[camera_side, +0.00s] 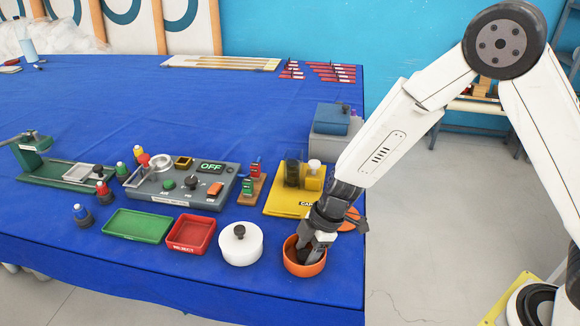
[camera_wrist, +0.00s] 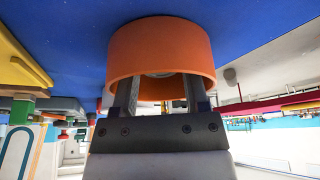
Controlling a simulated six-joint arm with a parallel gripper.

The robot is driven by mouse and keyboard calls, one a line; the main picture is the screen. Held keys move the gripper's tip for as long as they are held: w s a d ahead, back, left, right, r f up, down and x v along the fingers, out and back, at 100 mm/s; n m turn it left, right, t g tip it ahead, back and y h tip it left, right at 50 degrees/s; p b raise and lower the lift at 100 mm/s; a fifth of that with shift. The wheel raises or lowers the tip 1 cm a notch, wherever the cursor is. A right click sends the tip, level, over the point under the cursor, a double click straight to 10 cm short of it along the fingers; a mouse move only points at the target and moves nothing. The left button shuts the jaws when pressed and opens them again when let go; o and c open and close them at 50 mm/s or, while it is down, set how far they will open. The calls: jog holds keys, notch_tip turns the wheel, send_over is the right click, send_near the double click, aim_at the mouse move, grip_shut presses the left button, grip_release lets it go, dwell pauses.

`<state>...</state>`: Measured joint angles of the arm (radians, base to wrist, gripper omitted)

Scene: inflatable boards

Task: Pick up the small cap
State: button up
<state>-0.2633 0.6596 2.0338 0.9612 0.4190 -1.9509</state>
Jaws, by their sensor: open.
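My gripper (camera_side: 306,250) is open and points down into an orange round bowl (camera_side: 303,268) near the table's front right corner. In the wrist view my gripper (camera_wrist: 160,88) has its two dark fingers apart, with their tips inside the bowl (camera_wrist: 160,42). A pale grey rounded shape (camera_wrist: 160,75) shows in the bowl's mouth between the fingers. I cannot tell if it is the small cap. The bowl's inside is mostly hidden in the side view by my fingers. No small cap can be clearly made out in either view.
A white lidded pot (camera_side: 240,248) stands close left of the bowl, then a red tray (camera_side: 191,234) and a green tray (camera_side: 137,226). An orange disc (camera_side: 352,220) and a yellow board (camera_side: 285,205) lie behind. The blue table's (camera_side: 120,85) back left is largely clear.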

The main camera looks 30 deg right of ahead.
grip_shut()
jog(key=shift+r, duration=0.2)
dwell(0.3)
jog(key=shift+r, duration=0.85)
jog(key=s+d+r, duration=0.4)
jog(key=s+r, duration=0.7)
jog(key=s, duration=0.2)
jog(key=shift+s+d, duration=0.15)
jog(key=shift+d, duration=0.05)
